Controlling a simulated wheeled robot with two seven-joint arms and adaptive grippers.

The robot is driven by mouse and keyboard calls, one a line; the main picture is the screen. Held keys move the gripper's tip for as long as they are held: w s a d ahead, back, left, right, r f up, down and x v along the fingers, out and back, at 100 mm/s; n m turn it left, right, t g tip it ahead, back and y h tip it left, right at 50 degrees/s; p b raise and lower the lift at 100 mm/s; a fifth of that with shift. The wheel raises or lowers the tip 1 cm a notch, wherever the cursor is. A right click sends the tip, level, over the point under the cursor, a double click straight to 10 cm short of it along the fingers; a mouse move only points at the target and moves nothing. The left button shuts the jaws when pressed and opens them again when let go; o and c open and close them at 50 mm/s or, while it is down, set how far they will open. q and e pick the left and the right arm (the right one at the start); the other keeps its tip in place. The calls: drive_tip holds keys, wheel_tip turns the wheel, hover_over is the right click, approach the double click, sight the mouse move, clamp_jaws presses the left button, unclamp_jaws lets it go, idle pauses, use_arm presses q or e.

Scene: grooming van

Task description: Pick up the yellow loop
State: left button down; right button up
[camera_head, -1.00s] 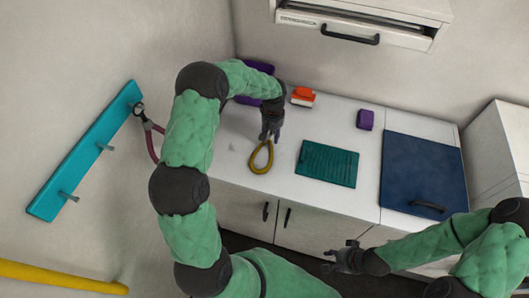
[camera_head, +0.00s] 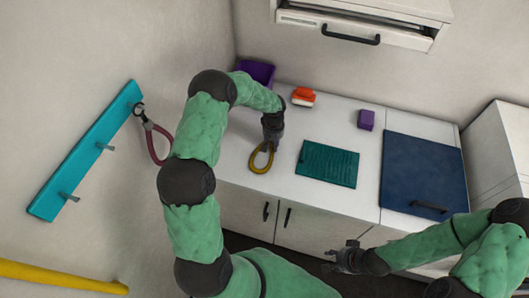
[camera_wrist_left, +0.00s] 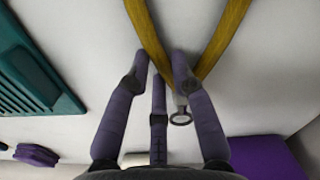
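The yellow loop (camera_head: 254,163) lies on the white counter, left of the teal mat. In the left wrist view the yellow loop (camera_wrist_left: 226,38) shows as two strands meeting near my fingers, with a small metal ring close to the join. My left gripper (camera_head: 270,145) is at the loop's far end, pointing down. In the wrist view the left gripper's purple fingers (camera_wrist_left: 160,62) stand apart around the join, which the right finger partly hides. Contact cannot be told. My right gripper (camera_head: 342,260) is open and empty in front of the cabinets.
A ribbed teal mat (camera_head: 327,164) and a blue panel (camera_head: 424,170) lie on the counter to the right. An orange-red brush (camera_head: 303,97), a purple block (camera_head: 366,120) and a purple bin (camera_head: 256,74) are behind. A teal rack (camera_head: 88,150) holds a red leash (camera_head: 155,145).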

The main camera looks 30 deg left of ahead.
idle(0.4)
use_arm(q)
drive_tip(key=shift+r, duration=0.5)
wheel_tip(320, 180, up, 2)
drive_tip(key=shift+r, duration=0.2)
drive_tip(key=s+d+r, duration=0.7)
drive_tip(key=s+r, duration=0.2)
drive_tip(key=s, duration=0.2)
drive_tip(key=shift+s+d+r, duration=0.3)
drive_tip(key=shift+s+d, duration=0.05)
drive_tip(key=shift+s, duration=0.05)
